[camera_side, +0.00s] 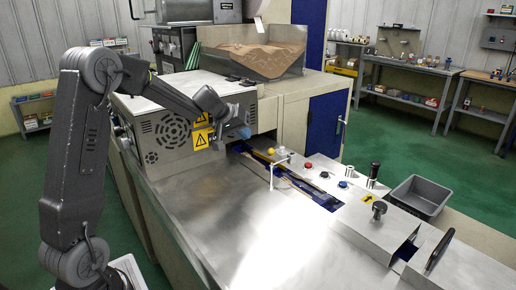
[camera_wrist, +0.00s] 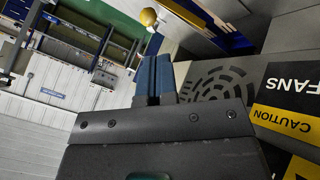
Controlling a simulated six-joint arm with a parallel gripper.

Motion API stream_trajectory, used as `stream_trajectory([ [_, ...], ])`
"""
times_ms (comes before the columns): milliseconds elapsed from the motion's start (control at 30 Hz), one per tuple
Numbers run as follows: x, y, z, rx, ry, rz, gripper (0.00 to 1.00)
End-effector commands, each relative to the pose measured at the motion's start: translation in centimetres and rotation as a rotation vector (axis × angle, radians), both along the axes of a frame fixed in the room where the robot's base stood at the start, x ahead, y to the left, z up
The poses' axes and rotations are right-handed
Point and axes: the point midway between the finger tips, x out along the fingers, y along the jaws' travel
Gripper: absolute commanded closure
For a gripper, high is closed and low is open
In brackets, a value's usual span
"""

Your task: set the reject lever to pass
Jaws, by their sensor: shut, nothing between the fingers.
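My gripper (camera_side: 243,132) is beside the machine's vented housing, left of the conveyor channel. In the wrist view its two blue fingers (camera_wrist: 154,76) are together, with nothing between them. A yellow ball knob (camera_side: 270,151) stands by the channel, a short way right of my gripper. It also shows in the wrist view (camera_wrist: 148,16), beyond the fingertips and apart from them. A black-knobbed lever (camera_side: 379,209) stands on the front right plate beside a yellow arrow label (camera_side: 367,198). No readable text shows which one is the reject lever or which side is pass.
A housing with caution labels (camera_side: 202,139) stands close to my gripper. A white post (camera_side: 271,178) rises by the channel. Red and blue buttons (camera_side: 342,184), a black-topped post (camera_side: 374,170), a black handle (camera_side: 440,247) and a grey bin (camera_side: 420,195) are right. The front steel top is clear.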

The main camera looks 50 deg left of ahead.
Motion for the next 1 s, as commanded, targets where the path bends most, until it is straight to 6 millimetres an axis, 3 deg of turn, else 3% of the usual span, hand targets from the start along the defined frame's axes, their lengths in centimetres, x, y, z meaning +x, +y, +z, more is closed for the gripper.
stream_trajectory([
  [167, 0.3, 0.5, -1.0, 0.035, 0.026, -0.060, 1.00],
  [600, 4.9, -0.1, -6.5, 0.034, 0.023, -0.056, 1.00],
  [1000, 6.2, -0.2, -8.0, 0.035, 0.020, -0.055, 1.00],
])
